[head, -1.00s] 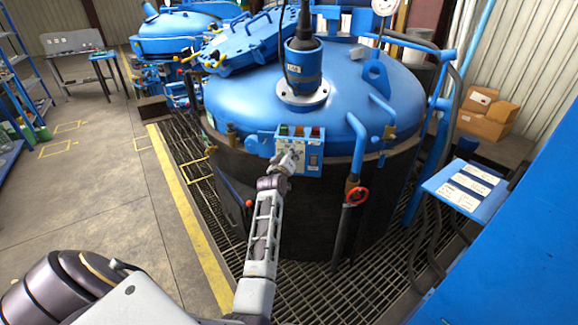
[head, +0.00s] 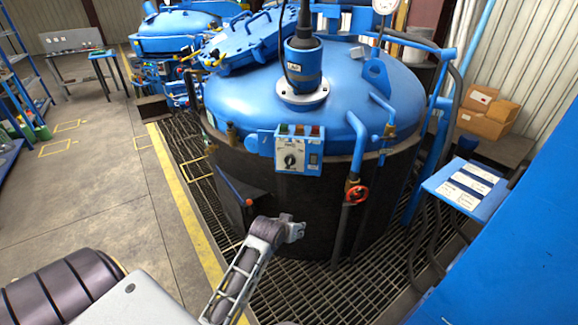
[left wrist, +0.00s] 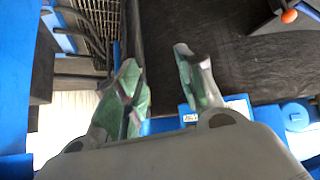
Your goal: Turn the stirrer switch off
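The blue control box (head: 299,151) is mounted on the front of the large furnace vessel (head: 320,95). It carries a round dark knob (head: 290,160) on a pale dial, a small switch (head: 313,160) to its right, and coloured buttons or lamps along the top. Labels are too small to read, so I cannot tell which control is the stirrer's. My left gripper (head: 297,229) is below the box, apart from it, in front of the dark vessel wall. In the left wrist view its two fingers (left wrist: 160,72) are apart with nothing between them. My right gripper is not seen.
A lever with an orange ball (head: 249,202) sticks out left of my left gripper; the ball also shows in the left wrist view (left wrist: 289,16). A red handwheel valve (head: 357,194) and blue pipe stand right of the box. Grating (head: 310,285) covers the floor below.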

